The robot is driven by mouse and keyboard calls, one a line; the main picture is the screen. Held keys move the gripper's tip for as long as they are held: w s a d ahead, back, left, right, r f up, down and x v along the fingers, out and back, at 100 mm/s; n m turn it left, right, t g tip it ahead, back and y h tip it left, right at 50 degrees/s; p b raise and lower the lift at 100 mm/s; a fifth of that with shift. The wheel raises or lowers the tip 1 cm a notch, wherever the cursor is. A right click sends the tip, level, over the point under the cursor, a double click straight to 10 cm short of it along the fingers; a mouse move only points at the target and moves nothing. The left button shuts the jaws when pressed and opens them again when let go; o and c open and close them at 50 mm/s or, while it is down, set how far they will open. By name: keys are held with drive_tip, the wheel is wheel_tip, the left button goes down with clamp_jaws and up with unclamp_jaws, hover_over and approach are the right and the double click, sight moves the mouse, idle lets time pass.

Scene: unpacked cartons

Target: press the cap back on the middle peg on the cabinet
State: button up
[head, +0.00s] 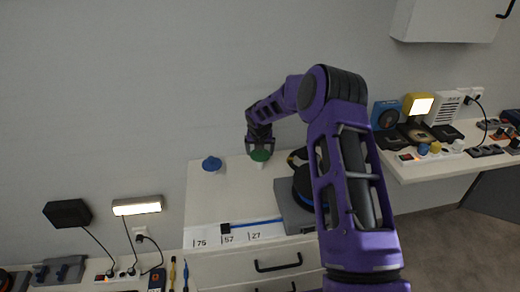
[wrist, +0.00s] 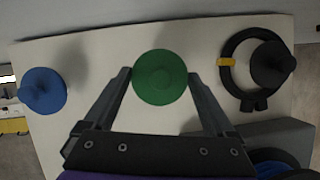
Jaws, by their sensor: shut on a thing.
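The green cap (head: 260,156) is at the middle peg's place on the cabinet (head: 205,215). My gripper (head: 260,146) reaches down over it and is shut on it. In the wrist view the round green cap (wrist: 160,77) sits between my two fingertips (wrist: 159,74), one on each side. The middle peg is mostly hidden under the cap; I cannot tell whether the cap is fully seated. A blue cap (head: 212,164) stands to the left, also in the wrist view (wrist: 43,90). A black knob (wrist: 271,64) stands to the right.
A black ring with a yellow mark (wrist: 227,62) lies around or beside the black knob. A grey case (head: 292,217) sits at the cabinet's right, partly behind my arm. A lit lamp (head: 137,205) is at the left. A shelf with devices (head: 420,170) is at the right.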

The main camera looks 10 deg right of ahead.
drive_tip(key=shift+f+b, duration=0.4)
drive_tip(key=shift+f, duration=0.55)
idle(0.5)
drive_tip(key=o, duration=1.3)
drive_tip(key=shift+r, duration=0.1)
drive_tip(key=shift+r+p, duration=2.15)
drive_tip(key=shift+r, duration=1.25)
clamp_jaws()
